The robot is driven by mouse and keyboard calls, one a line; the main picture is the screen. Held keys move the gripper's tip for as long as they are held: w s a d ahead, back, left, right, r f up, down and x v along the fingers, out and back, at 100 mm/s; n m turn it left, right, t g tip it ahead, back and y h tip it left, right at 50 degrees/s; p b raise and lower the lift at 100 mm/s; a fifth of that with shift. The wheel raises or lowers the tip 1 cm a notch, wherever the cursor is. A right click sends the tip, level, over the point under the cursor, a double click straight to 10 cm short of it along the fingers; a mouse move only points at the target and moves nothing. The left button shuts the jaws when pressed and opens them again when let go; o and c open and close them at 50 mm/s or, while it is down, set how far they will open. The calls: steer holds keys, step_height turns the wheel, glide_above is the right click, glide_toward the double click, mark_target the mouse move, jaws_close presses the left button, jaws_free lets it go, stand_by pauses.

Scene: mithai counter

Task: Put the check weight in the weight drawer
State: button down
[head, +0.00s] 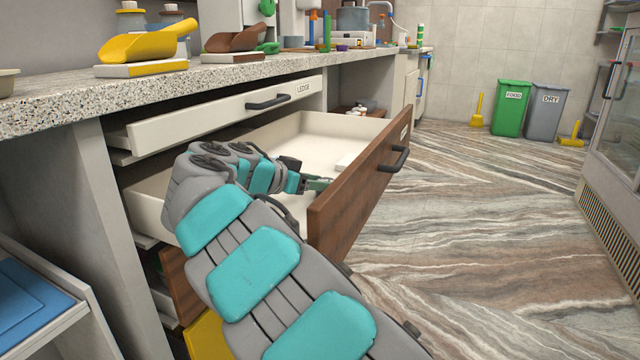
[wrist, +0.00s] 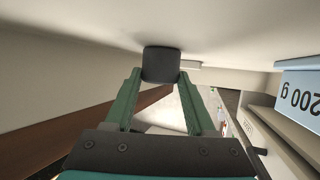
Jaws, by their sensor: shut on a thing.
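A dark, nearly black block, which I take to be the check weight (wrist: 161,64), sits between the green fingertips of my gripper (wrist: 161,82) in the wrist view. My gripper is shut on it. In the head view my gripper (head: 318,184) is inside an open drawer (head: 320,124), close behind its brown wooden front (head: 352,195). The drawer has a pale interior and a dark handle. Its small label cannot be read. I cannot make out the weight in the head view, nor tell whether it touches the drawer floor.
A drawer labelled like "LEDGER" (head: 215,118) is slightly open above. A speckled counter (head: 230,75) holds yellow (head: 145,42) and brown scoops (head: 236,40). A blue piece marked "200 g" (wrist: 302,95) shows in the wrist view. Open floor (head: 480,200) lies right.

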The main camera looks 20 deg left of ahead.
steer(key=shift+f, duration=0.1)
steer(key=shift+c, duration=1.2)
jaws_free()
steer(key=shift+s+r, duration=0.1)
steer(key=shift+r, duration=0.1)
steer(key=shift+s+a+r, duration=0.15)
steer(key=shift+s+a, duration=0.1)
steer(key=shift+s, duration=0.05)
steer(key=v, duration=0.6)
steer(key=shift+s+a+p, duration=0.1)
steer(key=shift+s+p, duration=0.2)
